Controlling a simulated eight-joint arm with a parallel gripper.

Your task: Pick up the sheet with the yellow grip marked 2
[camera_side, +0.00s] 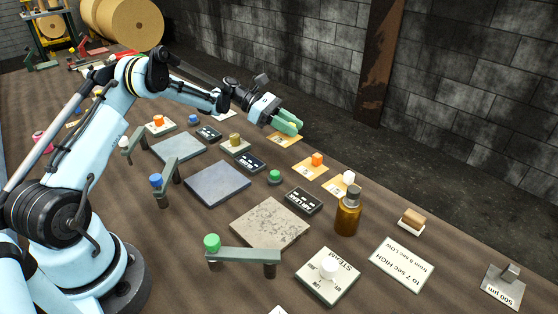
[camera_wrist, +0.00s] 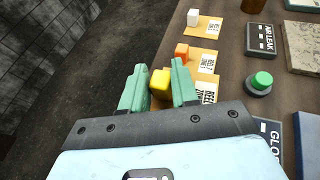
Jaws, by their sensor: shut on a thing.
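The yellow grip (camera_wrist: 159,83) is a small cube between the two green fingers of my gripper (camera_wrist: 160,84) in the wrist view. My gripper is shut on it. Its tan sheet with a white printed label (camera_wrist: 207,93) spreads below and to the right of the fingers. In the side view my gripper (camera_side: 289,122) is at the far edge of the bench, over the tan sheet (camera_side: 284,140). The fingers mostly hide the grip there. I cannot read a 2 on it, nor tell whether the sheet is clear of the bench.
Nearby are sheets with an orange grip (camera_side: 316,160) and a white grip (camera_side: 348,178). An amber bottle (camera_side: 347,216), a green button (camera_side: 274,176) and dark label plates (camera_side: 304,201) stand close by. Beyond the bench edge is open floor (camera_wrist: 110,65).

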